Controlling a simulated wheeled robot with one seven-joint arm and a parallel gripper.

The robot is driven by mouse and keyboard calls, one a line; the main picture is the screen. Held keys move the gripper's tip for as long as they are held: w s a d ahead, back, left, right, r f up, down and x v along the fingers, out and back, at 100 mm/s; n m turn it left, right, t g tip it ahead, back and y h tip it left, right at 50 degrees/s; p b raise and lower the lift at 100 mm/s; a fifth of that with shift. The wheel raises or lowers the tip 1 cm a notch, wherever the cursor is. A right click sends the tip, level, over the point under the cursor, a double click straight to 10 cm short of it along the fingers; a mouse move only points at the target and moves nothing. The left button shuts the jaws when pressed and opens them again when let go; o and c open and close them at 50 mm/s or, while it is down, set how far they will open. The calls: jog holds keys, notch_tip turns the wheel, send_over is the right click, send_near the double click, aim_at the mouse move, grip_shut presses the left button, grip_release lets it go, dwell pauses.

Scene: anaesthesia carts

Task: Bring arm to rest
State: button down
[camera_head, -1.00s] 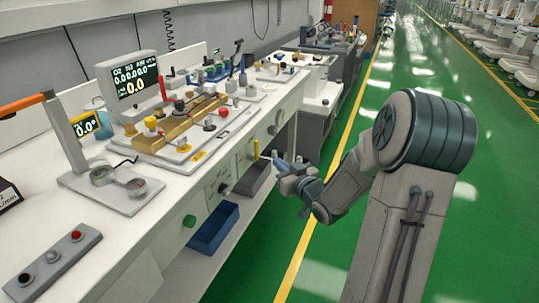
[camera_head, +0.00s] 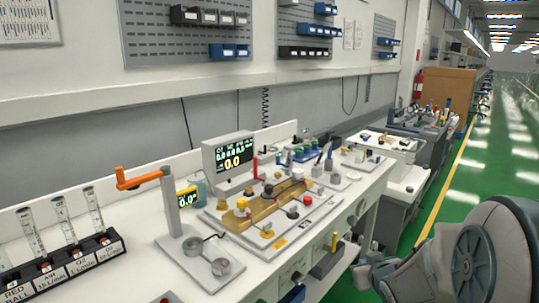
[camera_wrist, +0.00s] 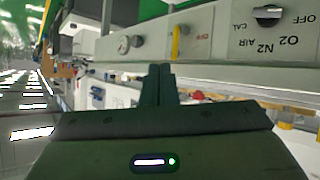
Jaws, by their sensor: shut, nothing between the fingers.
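My gripper (camera_wrist: 159,84) shows in the wrist view with its two dark fingers together and nothing between them. It is in front of the workbench's front panel, apart from it as far as I can tell. In the head view my arm (camera_head: 450,260) is at the lower right, over the green floor beside the bench. My gripper is not clear in the head view. The white workbench (camera_head: 140,270) runs along the left.
On the bench are a monitor (camera_head: 229,162), a post with an orange arm (camera_head: 139,179), a brass block on a plate (camera_head: 262,206) and a flow-tube rack (camera_head: 70,270). A yellow handle (camera_wrist: 176,42) stands on the front panel. Green floor (camera_head: 500,165) lies open at the right.

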jog(key=s+a+r+m+g+p, duration=0.1)
jog(key=s+a+r+g+p, duration=0.3)
jog(key=s+r, duration=0.4)
jog(key=s+a+r+m+g+p, duration=0.1)
jog(key=s+a+r+g+p, duration=0.4)
jog(key=s, duration=0.9)
jog(key=a+p+v, duration=0.1)
jog(key=p+v, duration=0.2)
jog(key=shift+r, duration=0.3)
